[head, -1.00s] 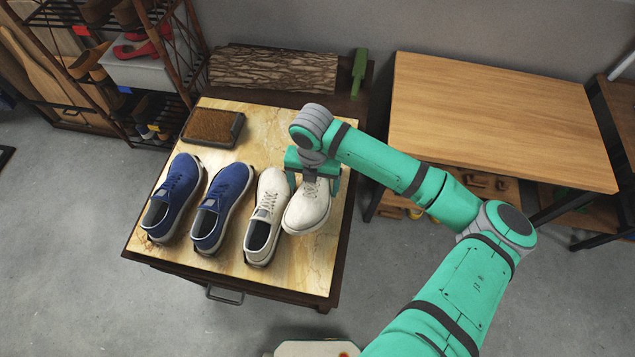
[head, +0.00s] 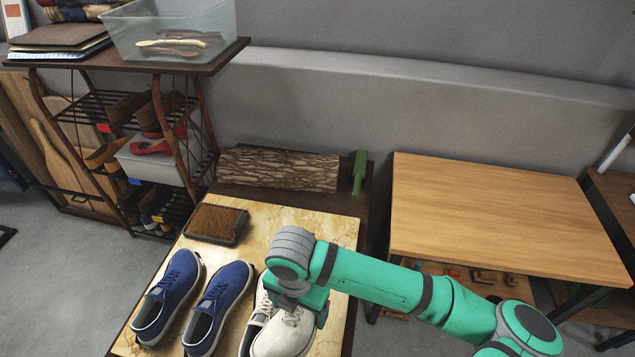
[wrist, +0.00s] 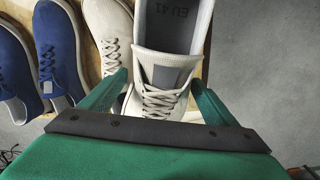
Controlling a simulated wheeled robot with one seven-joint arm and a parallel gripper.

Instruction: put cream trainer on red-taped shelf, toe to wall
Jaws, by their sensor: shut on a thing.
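My gripper (head: 303,306) is shut on a cream trainer (head: 285,338), its fingers on both sides of the laced part, also in the wrist view (wrist: 155,98). The held trainer's opening (wrist: 174,28) faces away from me and its toe points towards me. In the head view I cannot tell if its sole touches the table. A second cream trainer (head: 250,335) lies close on its left, toe away from me. The red-taped shelf, marked by red tape (head: 104,128), is the upper level of the rack at the left back; brown shoes (head: 126,107) stand on it.
Two blue trainers (head: 218,305) and a brush (head: 216,224) are on the marble-topped table (head: 285,225). A log (head: 280,169) and green tool (head: 359,172) lie behind. Blue tape (head: 135,181) marks a lower rack level. A wooden bench (head: 490,210) stands right.

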